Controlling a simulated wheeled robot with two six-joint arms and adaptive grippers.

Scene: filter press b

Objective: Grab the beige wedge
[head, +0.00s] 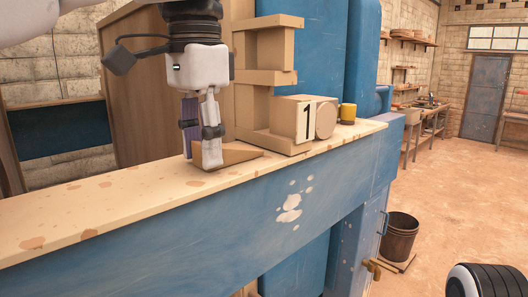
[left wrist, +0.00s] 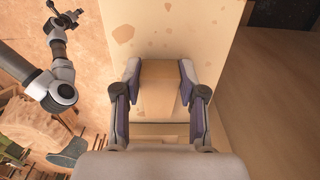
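The beige wedge (head: 238,153) lies on the cream ledge (head: 110,201), its thin end pointing right in the head view. My left gripper (head: 201,148) points down at the wedge's left end, with its fingers low over the ledge. In the left wrist view the wedge (left wrist: 160,83) lies between the two fingers of my left gripper (left wrist: 160,72). The fingertips are at its two sides, very close to it; I see no clear grip on it. My right gripper (left wrist: 63,16) shows small at the top left of that view, its fingers apart and empty, away from the wedge.
A cardboard-coloured stepped block (head: 267,75) and a box marked 1 (head: 292,118) stand on the ledge just behind and right of the wedge. A yellow cup (head: 348,113) stands farther right. The near left part of the ledge is clear. A bucket (head: 400,237) stands on the floor.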

